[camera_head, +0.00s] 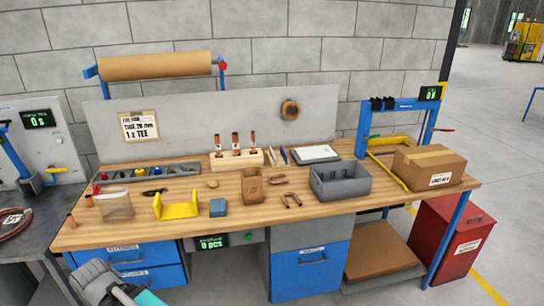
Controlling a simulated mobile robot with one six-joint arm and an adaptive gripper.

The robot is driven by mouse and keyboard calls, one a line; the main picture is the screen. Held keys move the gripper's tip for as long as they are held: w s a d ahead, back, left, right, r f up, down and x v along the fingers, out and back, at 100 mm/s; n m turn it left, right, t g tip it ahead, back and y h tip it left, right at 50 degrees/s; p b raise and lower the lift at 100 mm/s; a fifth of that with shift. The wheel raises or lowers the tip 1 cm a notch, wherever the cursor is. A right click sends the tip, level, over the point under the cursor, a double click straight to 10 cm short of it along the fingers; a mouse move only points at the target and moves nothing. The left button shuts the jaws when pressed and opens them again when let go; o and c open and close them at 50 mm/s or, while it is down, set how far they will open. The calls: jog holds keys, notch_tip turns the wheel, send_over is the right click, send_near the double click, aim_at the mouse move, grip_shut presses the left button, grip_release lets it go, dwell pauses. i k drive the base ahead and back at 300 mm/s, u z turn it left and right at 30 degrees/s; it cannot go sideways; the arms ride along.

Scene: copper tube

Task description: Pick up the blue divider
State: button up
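I cannot make out for sure which thing is the blue divider. A small blue block (218,207) lies on the front middle of the wooden bench, right of a yellow cradle (176,207). A thin blue piece (283,156) stands farther back, beside the white tray. The grey bin (322,191) holds upright inner pieces that look dark grey. My gripper (88,277) is at the lower left, in front of the blue drawers and below the bench top, apart from all of these. Its fingers are too unclear to tell whether they are open.
A brown open box (252,192) and bent copper pieces (290,200) lie near the front edge. A clear container (116,206) stands at left. A cardboard box (429,167) and a blue frame (400,106) fill the right end. Free wood shows around the blue block.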

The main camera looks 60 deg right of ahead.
aim_at(284, 155)
jog(key=u, duration=0.05)
jog(key=k, duration=1.2)
jog(key=z, duration=1.55)
jog(key=i, duration=0.7)
jog(key=z, duration=0.1)
